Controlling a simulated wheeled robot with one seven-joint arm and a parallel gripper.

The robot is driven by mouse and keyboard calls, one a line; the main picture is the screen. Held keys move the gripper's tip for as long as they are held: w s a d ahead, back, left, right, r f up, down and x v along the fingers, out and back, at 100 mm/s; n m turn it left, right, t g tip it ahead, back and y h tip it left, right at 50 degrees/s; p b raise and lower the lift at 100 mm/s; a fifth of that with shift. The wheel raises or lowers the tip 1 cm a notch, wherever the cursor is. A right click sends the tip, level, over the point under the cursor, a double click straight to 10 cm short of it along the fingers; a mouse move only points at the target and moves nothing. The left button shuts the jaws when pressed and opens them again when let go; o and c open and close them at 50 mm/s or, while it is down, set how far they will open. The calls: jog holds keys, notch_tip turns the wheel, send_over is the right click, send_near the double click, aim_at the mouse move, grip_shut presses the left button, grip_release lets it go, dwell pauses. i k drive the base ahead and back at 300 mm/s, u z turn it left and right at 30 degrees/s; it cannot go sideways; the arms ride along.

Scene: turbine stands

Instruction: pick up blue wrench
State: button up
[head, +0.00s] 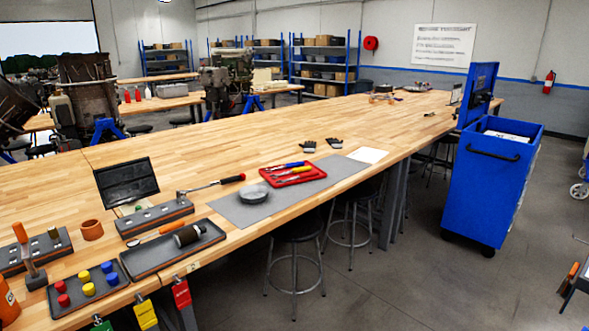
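A slim blue tool (285,166) lies along the far edge of a red tray (312,176) on the workbench. It may be the blue wrench, but it is too small to tell its shape. Red and yellow handled tools (295,173) lie beside it in the tray. The tray rests on a grey mat (243,208) near the bench's front edge. My gripper is not in view.
The long wooden workbench (215,155) has a grey dish (252,193), a ratchet (215,185), black gloves (309,146) and a dark tray (140,262). Stools (297,228) stand under its front edge. A blue cart (492,180) stands right of it. The floor in front (400,275) is clear.

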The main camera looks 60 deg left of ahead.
aim_at(289, 164)
jog(key=u, duration=0.9)
jog(key=k, duration=1.2)
jog(key=u, duration=1)
jog(key=i, duration=0.7)
jog(key=z, duration=0.25)
jog(key=i, duration=3.3)
jog(key=u, duration=0.2)
